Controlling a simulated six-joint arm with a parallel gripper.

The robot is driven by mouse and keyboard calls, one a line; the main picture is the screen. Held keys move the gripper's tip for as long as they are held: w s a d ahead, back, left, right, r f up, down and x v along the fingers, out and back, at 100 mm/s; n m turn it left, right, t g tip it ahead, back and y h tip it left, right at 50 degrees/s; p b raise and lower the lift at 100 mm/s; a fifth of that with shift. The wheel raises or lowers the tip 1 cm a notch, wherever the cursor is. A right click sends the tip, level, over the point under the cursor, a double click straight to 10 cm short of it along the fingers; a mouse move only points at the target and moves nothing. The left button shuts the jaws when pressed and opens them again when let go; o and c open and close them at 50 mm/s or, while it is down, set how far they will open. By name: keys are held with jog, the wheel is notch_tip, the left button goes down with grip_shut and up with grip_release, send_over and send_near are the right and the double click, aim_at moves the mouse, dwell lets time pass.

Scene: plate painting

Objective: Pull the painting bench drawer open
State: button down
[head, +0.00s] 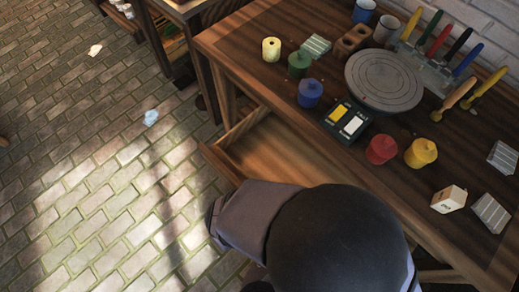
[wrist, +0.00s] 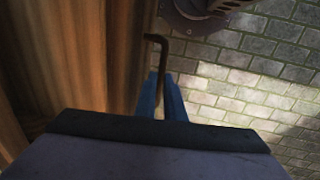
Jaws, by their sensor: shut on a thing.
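The painting bench (head: 235,42) is a dark wooden table at the right of the head view. Its drawer (head: 222,163) stands partly pulled out from the front, and the visible part of its inside looks empty. My arm covers the near end of the drawer in the head view, and my gripper is hidden there. In the wrist view my gripper (wrist: 161,84) has its blue fingers shut on the dark bent drawer handle (wrist: 156,40). The brown wood of the drawer (wrist: 75,60) fills the left of that view.
On the bench top stand several paint pots, such as a blue one (head: 310,93), a round grey turntable (head: 384,80), a palette (head: 346,119) and a rack of brushes (head: 430,65). The brick floor (head: 110,170) in front of the drawer is largely clear.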

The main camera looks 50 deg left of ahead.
jog(key=shift+s, duration=0.15)
jog(key=c, duration=1.8)
grip_release()
jog(key=shift+c, duration=0.2)
jog(key=shift+r, duration=0.15)
notch_tip(320, 180, up, 7)
jog(key=s+p, duration=0.1)
jog(key=shift+s, duration=0.15)
